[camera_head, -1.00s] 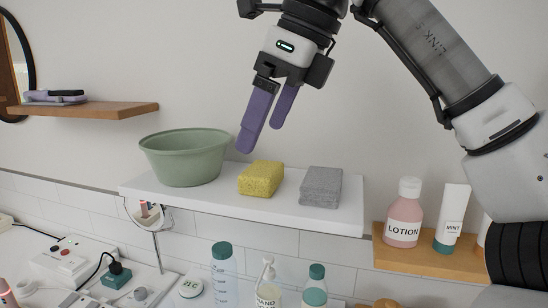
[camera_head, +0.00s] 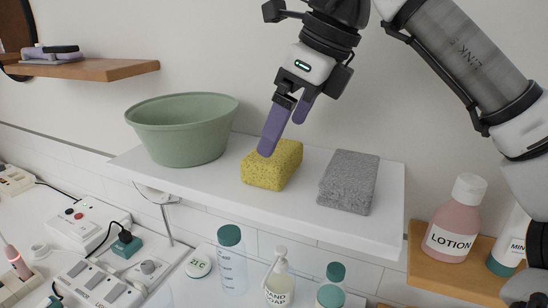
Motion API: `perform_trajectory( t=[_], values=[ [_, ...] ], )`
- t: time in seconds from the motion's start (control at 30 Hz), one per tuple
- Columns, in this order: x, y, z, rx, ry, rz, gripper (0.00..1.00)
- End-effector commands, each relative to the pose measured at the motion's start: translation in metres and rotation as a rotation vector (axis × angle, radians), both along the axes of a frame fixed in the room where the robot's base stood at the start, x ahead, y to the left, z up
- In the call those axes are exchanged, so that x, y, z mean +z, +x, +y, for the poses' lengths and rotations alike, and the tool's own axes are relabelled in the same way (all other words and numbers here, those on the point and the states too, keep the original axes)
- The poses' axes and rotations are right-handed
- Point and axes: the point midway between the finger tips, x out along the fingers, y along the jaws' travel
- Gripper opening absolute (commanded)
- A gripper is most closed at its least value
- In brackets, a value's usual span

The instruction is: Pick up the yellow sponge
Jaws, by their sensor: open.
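The yellow sponge (camera_head: 270,170) lies on the white wall shelf (camera_head: 320,212), between a green bowl and a grey sponge. My gripper (camera_head: 284,128) has purple fingers pointing down and stands just above or behind the yellow sponge. It is open and empty. The nearer fingertip overlaps the sponge's top edge in the picture; I cannot tell whether it touches. The farther finger's tip shows higher, to the right.
A green bowl (camera_head: 183,131) stands left of the yellow sponge, and a grey sponge (camera_head: 349,181) lies to its right. A lotion bottle (camera_head: 454,218) stands on a wooden shelf (camera_head: 440,275) at right. Bottles and sockets are below.

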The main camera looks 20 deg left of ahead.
Motion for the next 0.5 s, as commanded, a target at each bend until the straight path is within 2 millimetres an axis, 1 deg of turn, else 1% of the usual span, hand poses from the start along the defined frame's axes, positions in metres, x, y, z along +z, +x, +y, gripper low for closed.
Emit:
perform_trajectory(
  t=[0.27, 0.5],
  values=[
    [-0.018, 0.000, 0.009, 0.001, 0.001, 0.003, 1.00],
    [-0.049, 0.000, 0.022, 0.000, 0.000, 0.003, 1.00]
  ],
)
